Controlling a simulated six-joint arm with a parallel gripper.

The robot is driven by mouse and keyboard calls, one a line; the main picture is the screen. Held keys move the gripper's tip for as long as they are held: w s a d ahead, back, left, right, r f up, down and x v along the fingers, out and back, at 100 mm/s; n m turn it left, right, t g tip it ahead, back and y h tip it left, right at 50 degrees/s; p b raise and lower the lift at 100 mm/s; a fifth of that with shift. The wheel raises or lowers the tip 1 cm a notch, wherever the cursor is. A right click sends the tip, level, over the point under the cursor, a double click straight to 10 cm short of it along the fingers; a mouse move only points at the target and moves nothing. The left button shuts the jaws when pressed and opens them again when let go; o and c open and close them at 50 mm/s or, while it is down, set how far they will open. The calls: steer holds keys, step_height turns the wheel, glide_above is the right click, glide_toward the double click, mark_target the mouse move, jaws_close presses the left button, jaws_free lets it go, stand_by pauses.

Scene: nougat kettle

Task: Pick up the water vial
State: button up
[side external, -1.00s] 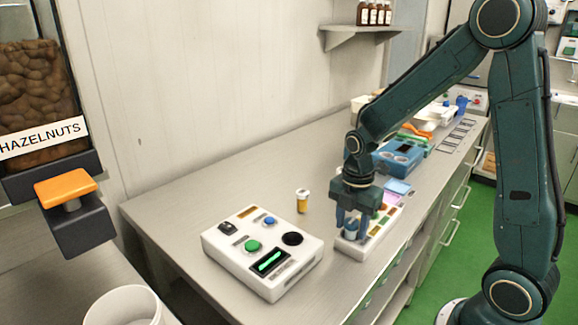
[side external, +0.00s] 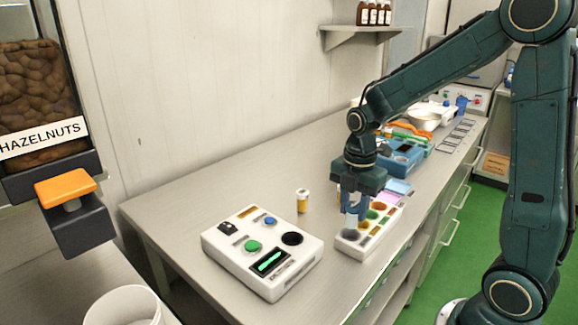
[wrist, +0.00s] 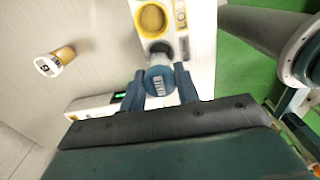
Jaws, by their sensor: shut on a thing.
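My gripper (side external: 357,205) is shut on the water vial (wrist: 159,82). The vial has a blue cap and a barcode label, and in the wrist view it sits between my two fingers (wrist: 158,88). The dark well also shows just beyond the vial in the wrist view (wrist: 160,47).
A small vial with orange contents (side external: 302,200) stands on the bench left of the rack. A white control box (side external: 225,245) with buttons is at the front left. Blue equipment (side external: 400,158) stands behind the rack. Bare bench lies along the wall.

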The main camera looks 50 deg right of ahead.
mark_target(354, 204)
step_height(354, 204, up, 16)
steer(key=shift+f, duration=0.25)
stand_by(0.6)
steer(key=w+a+f+n, duration=0.4)
steer(key=w+a+f, duration=0.4)
steer(key=a+f, duration=0.3)
steer(key=shift+a+n, duration=0.25)
steer(key=shift+n, duration=0.05)
steer(key=shift+f, duration=0.25)
steer(key=shift+f, duration=2.75)
steer(key=shift+f, duration=0.65)
